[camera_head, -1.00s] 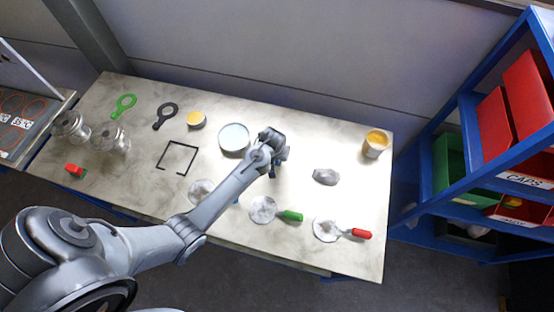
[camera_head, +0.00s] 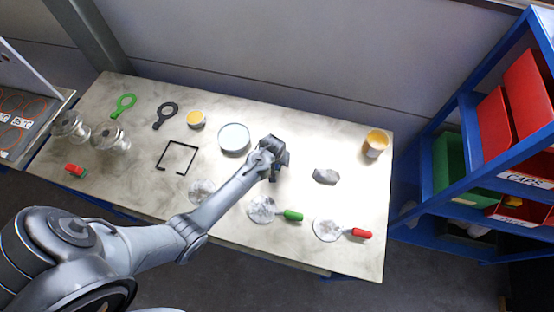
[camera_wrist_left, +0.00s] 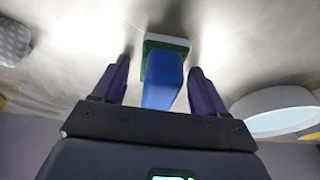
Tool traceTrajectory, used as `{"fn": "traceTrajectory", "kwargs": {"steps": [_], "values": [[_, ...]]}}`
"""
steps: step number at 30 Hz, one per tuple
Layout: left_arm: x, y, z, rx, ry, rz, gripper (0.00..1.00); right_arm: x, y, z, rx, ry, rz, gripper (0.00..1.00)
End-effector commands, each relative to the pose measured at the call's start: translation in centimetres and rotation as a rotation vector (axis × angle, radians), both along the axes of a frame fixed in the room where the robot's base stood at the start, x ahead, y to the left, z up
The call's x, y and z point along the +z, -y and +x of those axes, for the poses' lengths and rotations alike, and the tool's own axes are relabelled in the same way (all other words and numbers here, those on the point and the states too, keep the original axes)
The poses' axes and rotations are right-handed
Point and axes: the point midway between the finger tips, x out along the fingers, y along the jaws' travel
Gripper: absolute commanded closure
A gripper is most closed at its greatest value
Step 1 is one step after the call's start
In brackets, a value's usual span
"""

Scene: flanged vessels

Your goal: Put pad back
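The pad (camera_wrist_left: 166,43) shows in the left wrist view as a white and green block with a blue handle (camera_wrist_left: 162,80). The handle lies between the two fingers of my left gripper (camera_wrist_left: 159,65), with a visible gap on each side. My left gripper is open. In the head view my left gripper (camera_head: 279,165) is over the middle of the table, and it hides the pad there. My right gripper is not in view.
On the table (camera_head: 350,265) are a round pale dish (camera_head: 234,138), a grey lump (camera_head: 325,176), a yellow cup (camera_head: 376,144), a black square frame (camera_head: 177,157) and several white discs. A blue shelf with red bins (camera_head: 495,130) stands at the right.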

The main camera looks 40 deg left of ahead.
Motion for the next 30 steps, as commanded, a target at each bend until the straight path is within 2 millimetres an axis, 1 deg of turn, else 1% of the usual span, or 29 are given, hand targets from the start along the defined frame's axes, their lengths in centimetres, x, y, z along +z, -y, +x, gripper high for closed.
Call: {"fn": "traceTrajectory", "kwargs": {"steps": [7,11,17,24,30], "values": [[0.1,0.0,0.0,0.000,0.001,0.000,0.28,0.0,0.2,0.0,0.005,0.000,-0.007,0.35],[0.9,0.0,-0.1,0.000,0.001,0.000,0.28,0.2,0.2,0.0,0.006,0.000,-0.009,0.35],[3.7,0.4,-0.8,0.000,0.002,0.001,0.28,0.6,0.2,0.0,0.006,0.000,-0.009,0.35],[8.0,0.9,-1.9,-0.001,0.003,0.002,0.28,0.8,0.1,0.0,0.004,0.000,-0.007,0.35],[10.6,1.2,-2.6,0.000,0.001,0.000,0.28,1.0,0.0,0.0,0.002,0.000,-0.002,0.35]]}}
